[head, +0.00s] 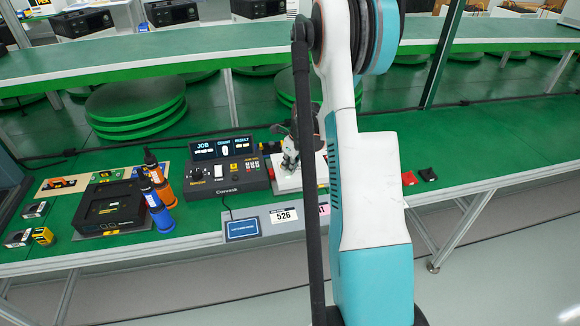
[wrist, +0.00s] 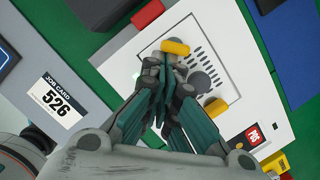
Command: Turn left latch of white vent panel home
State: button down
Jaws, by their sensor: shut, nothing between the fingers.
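The white vent panel (wrist: 202,34) lies flat in the wrist view, with dark vent slots in its middle. One yellow latch (wrist: 176,47) is at its upper side, just beyond my fingertips. A second yellow latch (wrist: 216,108) is lower right, beside my fingers. I cannot tell which is the left one. My gripper (wrist: 168,66) is shut and empty over the panel, its tips close to the upper latch; contact cannot be told. In the head view the panel (head: 287,184) shows in part under my gripper (head: 289,160); my arm hides the rest.
A job card marked 526 (wrist: 57,103) is on the grey front strip. A control box (head: 228,178) stands left of the panel. Blue and orange bottles (head: 157,207) and a black tray (head: 110,208) are farther left. The green bench right of my arm is mostly clear.

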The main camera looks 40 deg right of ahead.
jog(key=shift+w+a, duration=0.25)
jog(key=shift+a, duration=0.15)
jog(key=shift+w+a+b, duration=0.3)
jog(key=shift+a+b, duration=0.1)
jog(key=shift+b, duration=0.05)
jog(key=shift+w+a, duration=0.1)
dwell(0.5)
jog(key=shift+d, duration=0.2)
